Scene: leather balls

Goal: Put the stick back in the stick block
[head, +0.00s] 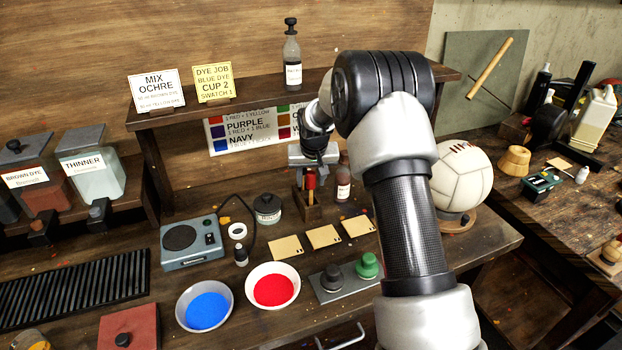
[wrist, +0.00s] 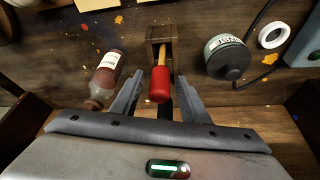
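The stick has a red end (head: 310,181) and a pale wooden shaft. It appears to stand in the small dark wooden stick block (head: 309,213) at the back of the bench. In the wrist view the red end (wrist: 160,84) points toward the camera and the shaft runs into the block (wrist: 153,34). My gripper (wrist: 160,76) is open, with one finger on each side of the stick and a visible gap on both sides. In the head view my gripper (head: 312,163) is above the block, partly hiding the stick.
A small labelled bottle (wrist: 106,78) stands close beside the left finger. A dark jar (wrist: 227,57) is right of the block. Bowls of blue (head: 207,309) and red (head: 273,290) and a white ball (head: 462,178) are on the bench. A shelf (head: 230,108) is behind.

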